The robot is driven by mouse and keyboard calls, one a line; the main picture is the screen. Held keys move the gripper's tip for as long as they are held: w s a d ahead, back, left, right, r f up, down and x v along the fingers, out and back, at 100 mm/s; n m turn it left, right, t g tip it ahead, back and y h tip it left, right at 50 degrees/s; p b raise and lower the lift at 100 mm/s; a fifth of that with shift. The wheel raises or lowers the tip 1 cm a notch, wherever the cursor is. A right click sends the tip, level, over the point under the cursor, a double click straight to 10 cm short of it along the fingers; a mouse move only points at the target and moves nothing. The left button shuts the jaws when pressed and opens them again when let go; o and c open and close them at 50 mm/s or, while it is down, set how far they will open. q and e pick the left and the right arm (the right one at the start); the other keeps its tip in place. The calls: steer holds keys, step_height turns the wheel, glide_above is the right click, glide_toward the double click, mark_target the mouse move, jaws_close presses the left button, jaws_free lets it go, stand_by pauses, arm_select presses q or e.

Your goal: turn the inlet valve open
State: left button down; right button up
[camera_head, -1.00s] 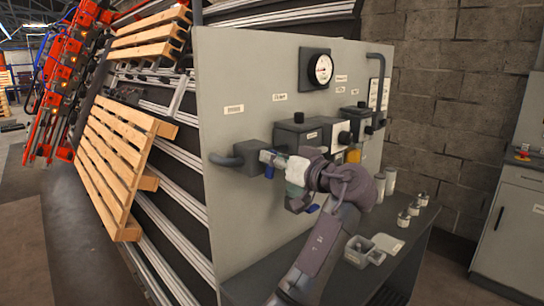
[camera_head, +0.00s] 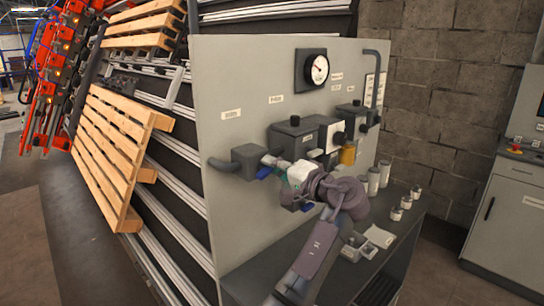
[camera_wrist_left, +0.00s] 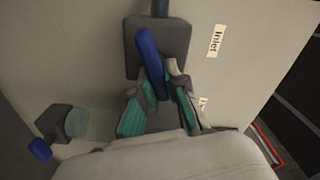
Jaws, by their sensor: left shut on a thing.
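The inlet valve is a dark grey block (camera_head: 246,160) on the left part of the grey panel, with a blue lever (camera_head: 264,172). In the left wrist view the valve block (camera_wrist_left: 172,42) sits beside an "Inlet" label, and the blue lever (camera_wrist_left: 150,52) runs slanted across it and down between my fingers. My left gripper (camera_head: 271,163) is at the lever, its fingers (camera_wrist_left: 158,80) shut on it. The lever's lower end is partly hidden by the fingers. My right gripper is not in view.
A second blue lever (camera_head: 292,206) is below right, also seen in the left wrist view (camera_wrist_left: 40,150). A gauge (camera_head: 318,68) and several boxes are on the panel (camera_head: 235,75). Cups and a small tray stand on the bench (camera_head: 400,235) at right. Wooden pallets (camera_head: 110,150) lean at left.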

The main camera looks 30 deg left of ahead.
arm_select(q)
steer(key=m+p, duration=0.2)
steer(key=m, duration=0.1)
steer(key=shift+w+p, duration=0.1)
steer(key=shift+p, duration=0.25)
steer(key=shift+f+m+p, duration=0.2)
steer(key=shift+m+p, duration=0.1)
steer(key=shift+m, duration=0.3)
steer(key=c, duration=1.2)
jaws_free()
steer(key=shift+f, duration=0.1)
steer(key=v, duration=0.7)
steer(key=shift+d, duration=0.2)
